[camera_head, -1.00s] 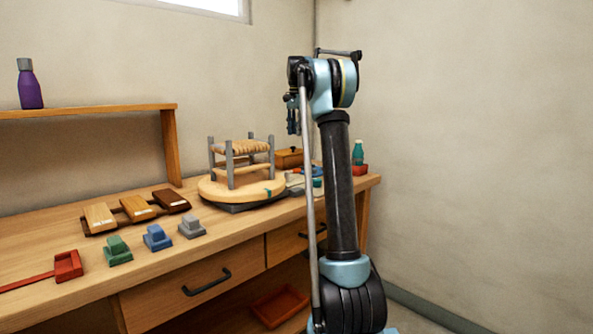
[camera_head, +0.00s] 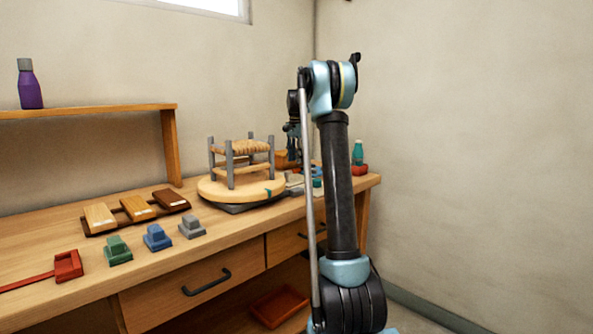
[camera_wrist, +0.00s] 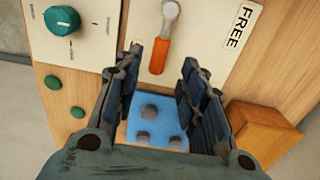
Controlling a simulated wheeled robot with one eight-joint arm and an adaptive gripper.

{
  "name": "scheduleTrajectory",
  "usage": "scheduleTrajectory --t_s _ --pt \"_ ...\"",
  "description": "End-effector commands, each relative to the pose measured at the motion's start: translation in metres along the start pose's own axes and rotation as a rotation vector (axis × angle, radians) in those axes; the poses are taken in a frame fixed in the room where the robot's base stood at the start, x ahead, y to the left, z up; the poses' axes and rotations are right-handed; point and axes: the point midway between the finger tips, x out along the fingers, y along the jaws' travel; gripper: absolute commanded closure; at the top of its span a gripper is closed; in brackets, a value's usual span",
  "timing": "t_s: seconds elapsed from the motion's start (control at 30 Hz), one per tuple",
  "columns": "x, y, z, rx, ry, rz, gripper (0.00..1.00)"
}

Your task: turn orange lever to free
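The orange lever (camera_wrist: 160,55) shows at the top middle of the wrist view, with a pale round pivot at its upper end. It sits on a white panel (camera_wrist: 200,38) with the word FREE (camera_wrist: 240,25) printed to its right. The orange handle points down in the picture, toward the gap between my fingers. My gripper (camera_wrist: 173,65) is open, its two dark fingers apart on either side below the handle, with nothing visibly held. In the head view my gripper (camera_head: 291,148) hangs just right of the small stool; the lever cannot be made out there.
A green knob (camera_wrist: 62,20) on a white plate lies left of the lever. A blue pad (camera_wrist: 158,122) with grey round pieces and a wooden block (camera_wrist: 258,130) lie close by. The small stool (camera_head: 240,150) stands on a round turntable (camera_head: 218,191) beside my gripper.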

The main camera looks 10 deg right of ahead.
Motion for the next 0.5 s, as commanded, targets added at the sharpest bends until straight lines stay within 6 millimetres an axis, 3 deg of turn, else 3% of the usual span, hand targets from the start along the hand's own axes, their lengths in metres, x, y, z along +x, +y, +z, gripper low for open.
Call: scheduleTrajectory --t_s 0.2,0.5 --pt "0.033 0.0 0.0 0.0 0.0 0.0 0.62" --pt "0.05 0.0 0.0 0.0 0.0 0.0 0.62"
